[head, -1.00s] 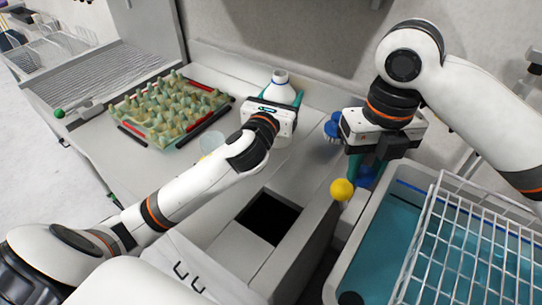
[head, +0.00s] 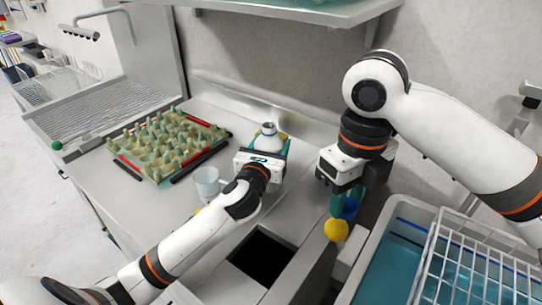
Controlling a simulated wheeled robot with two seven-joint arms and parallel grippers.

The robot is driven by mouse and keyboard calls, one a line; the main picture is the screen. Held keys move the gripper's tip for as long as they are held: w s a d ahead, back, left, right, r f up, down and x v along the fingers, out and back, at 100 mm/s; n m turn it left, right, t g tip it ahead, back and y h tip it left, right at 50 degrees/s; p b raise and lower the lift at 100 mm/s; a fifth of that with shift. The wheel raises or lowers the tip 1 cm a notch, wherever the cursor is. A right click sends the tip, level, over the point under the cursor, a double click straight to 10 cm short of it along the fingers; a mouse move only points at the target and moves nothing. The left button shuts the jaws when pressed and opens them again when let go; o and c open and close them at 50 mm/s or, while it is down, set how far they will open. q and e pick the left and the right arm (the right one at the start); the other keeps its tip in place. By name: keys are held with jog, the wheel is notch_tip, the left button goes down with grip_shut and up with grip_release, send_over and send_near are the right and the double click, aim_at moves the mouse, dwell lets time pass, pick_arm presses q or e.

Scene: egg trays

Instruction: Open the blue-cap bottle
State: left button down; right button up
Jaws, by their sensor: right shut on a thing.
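A white bottle (head: 267,140) stands on the counter, its neck uncapped at the top. My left gripper (head: 264,148) has its teal fingers on either side of the bottle's body and appears shut on it. The lower part of the bottle is hidden behind the gripper. My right gripper (head: 346,205) points down to the right of the bottle, apart from it. It is shut on a blue cap (head: 350,208), partly hidden by the near finger.
A tray (head: 122,163) full of greenish egg-shaped lumps lies at the left. A clear cup (head: 206,182) stands near my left arm. A yellow round thing (head: 336,230) is just below my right gripper. A dark square opening (head: 263,256) is in the counter. A wire rack (head: 470,255) sits over a blue-lined bin at right.

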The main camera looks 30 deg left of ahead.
pick_arm(q)
jog(key=shift+f, duration=1.55)
jog(key=shift+c, duration=1.8)
grip_release()
